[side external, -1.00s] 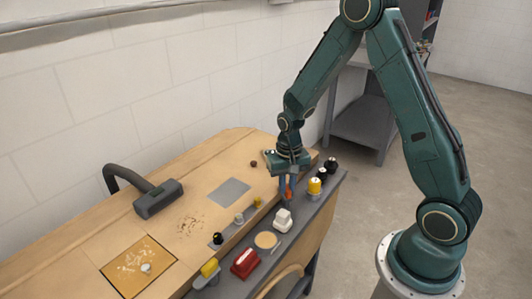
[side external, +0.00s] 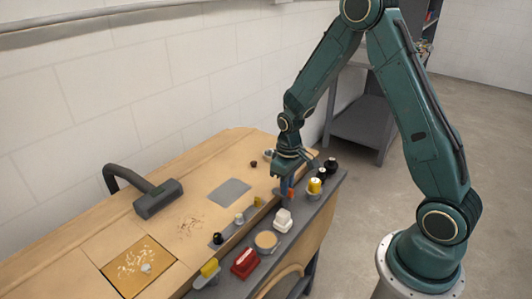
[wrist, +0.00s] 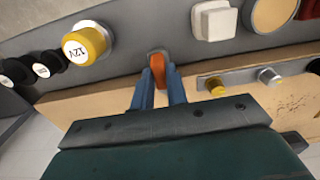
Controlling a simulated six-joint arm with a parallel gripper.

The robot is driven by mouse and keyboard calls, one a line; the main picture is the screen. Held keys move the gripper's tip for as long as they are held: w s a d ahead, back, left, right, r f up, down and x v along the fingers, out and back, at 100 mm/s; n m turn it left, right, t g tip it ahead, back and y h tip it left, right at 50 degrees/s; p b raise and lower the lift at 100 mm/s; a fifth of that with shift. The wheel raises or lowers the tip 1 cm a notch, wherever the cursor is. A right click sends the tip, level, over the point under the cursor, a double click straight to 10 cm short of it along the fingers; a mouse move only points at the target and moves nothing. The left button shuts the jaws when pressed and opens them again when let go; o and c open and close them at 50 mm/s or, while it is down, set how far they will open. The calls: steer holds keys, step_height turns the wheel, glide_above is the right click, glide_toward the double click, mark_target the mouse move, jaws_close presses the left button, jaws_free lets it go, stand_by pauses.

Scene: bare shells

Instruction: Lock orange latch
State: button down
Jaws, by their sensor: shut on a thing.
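The orange latch (wrist: 158,68) sits on the grey panel along the bench edge, between the yellow knob marked 12V and a white square button. In the side view only a small bit of the latch (side external: 291,192) shows beside my fingers. My gripper (wrist: 160,85) has its two blue fingers on either side of the latch, shut on it. In the side view my gripper (side external: 286,187) points down at the panel, and its fingers hide part of the latch.
The yellow 12V knob (wrist: 86,45) and black knobs (wrist: 47,63) stand to one side of the latch. The white button (wrist: 214,20) and a round tan disc (side external: 265,240) lie to the other. A red switch (side external: 245,263) is farther along. A grey-headed tool (side external: 158,198) rests on the bench.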

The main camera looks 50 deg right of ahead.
stand_by(0.3)
steer(key=c, duration=1.4)
jaws_free()
steer(key=shift+r, duration=0.15)
step_height(320, 180, up, 14)
steer(key=shift+f, duration=0.2)
